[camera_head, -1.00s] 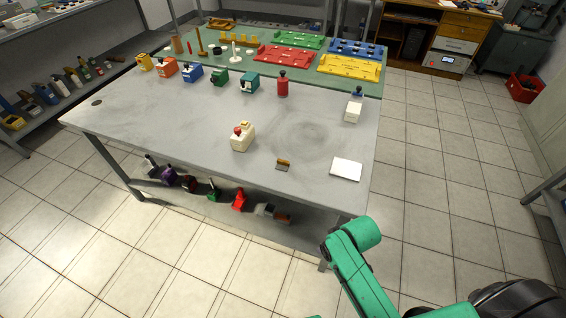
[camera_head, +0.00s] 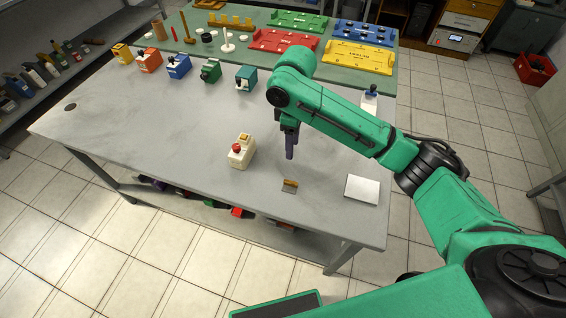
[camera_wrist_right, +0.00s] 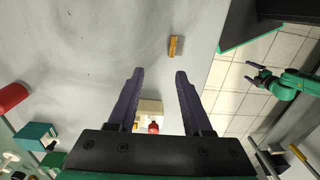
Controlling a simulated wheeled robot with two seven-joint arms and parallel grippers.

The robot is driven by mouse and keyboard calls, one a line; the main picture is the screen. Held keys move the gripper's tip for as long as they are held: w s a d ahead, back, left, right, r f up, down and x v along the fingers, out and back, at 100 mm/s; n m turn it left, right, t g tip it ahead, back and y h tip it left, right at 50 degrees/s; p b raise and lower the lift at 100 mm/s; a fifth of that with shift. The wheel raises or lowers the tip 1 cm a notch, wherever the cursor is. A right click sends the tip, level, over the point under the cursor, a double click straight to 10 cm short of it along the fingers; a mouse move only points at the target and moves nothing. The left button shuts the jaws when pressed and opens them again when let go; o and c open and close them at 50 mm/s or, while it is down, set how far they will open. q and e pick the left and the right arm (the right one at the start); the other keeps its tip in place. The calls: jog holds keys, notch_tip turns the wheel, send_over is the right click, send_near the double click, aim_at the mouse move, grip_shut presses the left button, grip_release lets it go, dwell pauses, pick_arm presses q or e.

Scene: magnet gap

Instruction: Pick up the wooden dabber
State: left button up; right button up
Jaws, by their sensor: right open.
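A small block with a wooden top and grey lower part (camera_head: 290,186), which looks like the wooden dabber, lies on the grey table (camera_head: 110,130) near its front edge. In the right wrist view the wooden block (camera_wrist_right: 175,46) lies beyond the fingertips, slightly right of centre. My right gripper (camera_head: 290,152) points down above the table, just behind the block. In its wrist view the right gripper's fingers (camera_wrist_right: 160,72) are apart with nothing held between them. My left gripper (camera_wrist_right: 254,73) shows small at the right of the wrist view, its fingers apart and empty.
A cream box with a red button (camera_head: 241,151) stands left of the block, and a white square plate (camera_head: 362,189) lies to its right. Several coloured boxes line the back. A green mat (camera_head: 220,65) holds coloured trays behind them. The table's left middle is clear.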

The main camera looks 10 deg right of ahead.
jog(key=f, duration=0.1)
send_over(291, 182)
jog(key=f, duration=0.6)
jog(key=shift+s+d+p, duration=0.25)
jog(key=shift+s+p, duration=0.05)
jog(key=shift+p, duration=0.1)
jog(key=f, duration=0.5)
jog(key=shift+w+a+f+p, duration=0.25)
jog(key=shift+f+p, duration=0.15)
jog(key=shift+f, duration=0.1)
jog(key=shift+c, duration=1.2)
pick_arm(q)
jog(key=s, duration=0.1)
jog(key=s+r, duration=0.1)
jog(key=s, duration=0.2)
jog(key=shift+s+a+r, duration=0.1)
jog(key=shift+a+r, duration=0.05)
jog(key=shift+r, duration=0.25)
pick_arm(e)
grip_shut()
